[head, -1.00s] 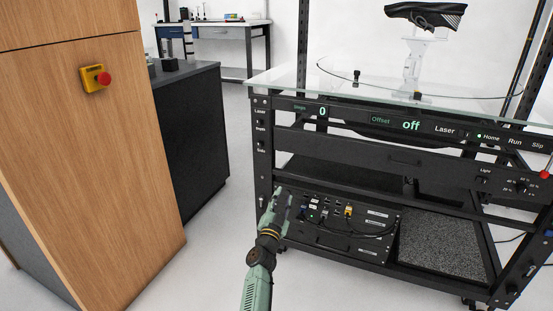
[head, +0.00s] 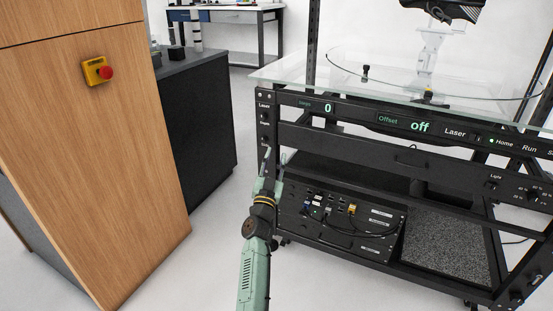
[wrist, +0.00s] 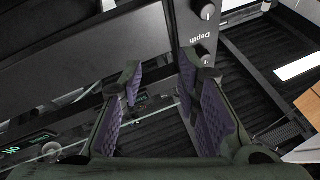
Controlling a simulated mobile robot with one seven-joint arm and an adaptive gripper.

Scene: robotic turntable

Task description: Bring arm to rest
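My gripper (head: 273,165) is in front of the left end of the black turntable rig (head: 355,128), below its control panel. My green arm reaches up to it from the bottom of the head view. In the wrist view the two purple-padded fingers (wrist: 165,95) stand apart with nothing between them. A dark panel edge with a knob labelled "Depth" (wrist: 208,12) lies beyond the fingertips. I cannot tell the exact gap between the fingers and the rig; no contact shows.
A wooden cabinet (head: 85,170) with a yellow and red emergency button (head: 98,71) stands at the left. A dark counter (head: 198,130) is behind it. The glass top (head: 300,70) bears a shoe on a stand (head: 435,45). Open floor (head: 215,230) lies between cabinet and rig.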

